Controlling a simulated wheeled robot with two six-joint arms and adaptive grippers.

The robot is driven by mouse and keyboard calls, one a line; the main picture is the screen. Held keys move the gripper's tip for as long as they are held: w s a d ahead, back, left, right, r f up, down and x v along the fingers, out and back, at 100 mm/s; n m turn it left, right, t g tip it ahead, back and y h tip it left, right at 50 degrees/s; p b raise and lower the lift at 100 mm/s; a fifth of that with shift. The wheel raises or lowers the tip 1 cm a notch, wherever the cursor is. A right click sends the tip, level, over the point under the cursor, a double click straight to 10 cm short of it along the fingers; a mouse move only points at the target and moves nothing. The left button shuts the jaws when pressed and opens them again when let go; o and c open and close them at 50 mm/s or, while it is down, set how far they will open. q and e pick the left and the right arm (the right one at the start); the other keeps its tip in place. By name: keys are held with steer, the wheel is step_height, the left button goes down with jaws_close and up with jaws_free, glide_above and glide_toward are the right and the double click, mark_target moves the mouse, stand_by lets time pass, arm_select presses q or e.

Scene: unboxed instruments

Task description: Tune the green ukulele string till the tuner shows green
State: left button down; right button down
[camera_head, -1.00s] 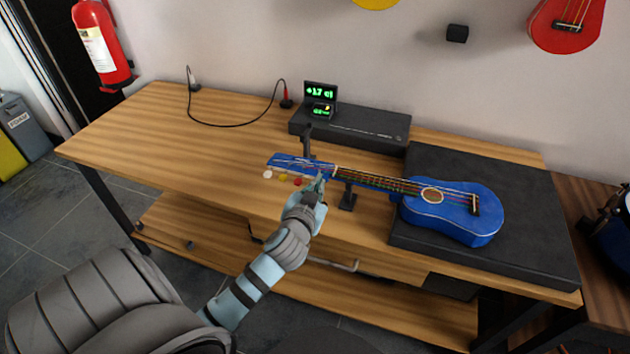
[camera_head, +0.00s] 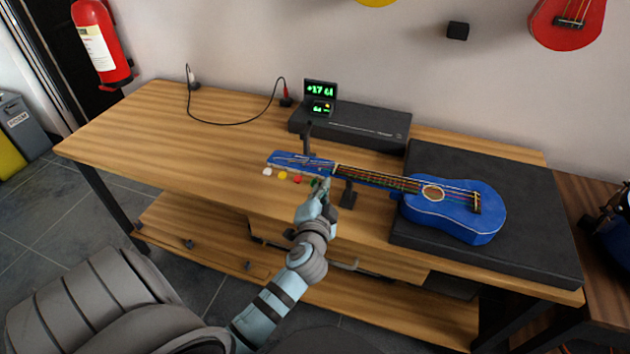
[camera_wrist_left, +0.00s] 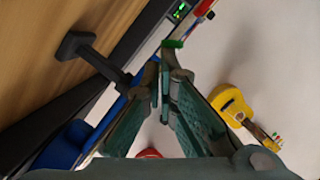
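The blue ukulele (camera_head: 455,222) lies with its body on a black mat and its neck on a small dark stand. Its headstock (camera_head: 290,162) points left, with white, yellow, red and green pegs along its near edge. The green peg (camera_head: 315,182) is right by the tips of my left gripper (camera_head: 322,186). In the left wrist view the green peg (camera_wrist_left: 173,44) shows just beyond the fingertips (camera_wrist_left: 165,76). The fingers are close together; whether they touch the peg is unclear. The tuner display (camera_head: 320,91) shows green characters, seemingly +17. My right gripper is out of view.
The tuner stands by a long black box (camera_head: 360,127) at the back of the wooden bench. The black mat (camera_head: 545,245) covers the right end. A cable (camera_head: 235,124) lies at the back left. The bench's left part is clear.

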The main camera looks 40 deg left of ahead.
arm_select(q)
steer(key=shift+f, duration=0.1)
stand_by(0.5)
steer(key=v, duration=0.8)
steer(key=s+a+f+n+g+h, duration=0.1)
steer(key=s+f+n+g+h, duration=0.2)
steer(key=s+f, duration=0.35)
steer(key=s+d+f+g+h, duration=0.2)
steer(key=s+d+f+g, duration=0.15)
steer(key=s, duration=0.35)
steer(key=s+d+f+g+h, duration=0.2)
steer(key=s+d+g, duration=0.15)
steer(key=s, duration=0.35)
step_height(320, 180, down, 19)
steer(key=s+a+g, duration=0.1)
steer(key=a+g, duration=0.1)
steer(key=s+f+p, duration=0.1)
steer(key=s+f, duration=1.1)
steer(key=s, duration=0.2)
steer(key=shift+s+a+n+g, duration=0.15)
steer(key=shift+n+g, duration=0.25)
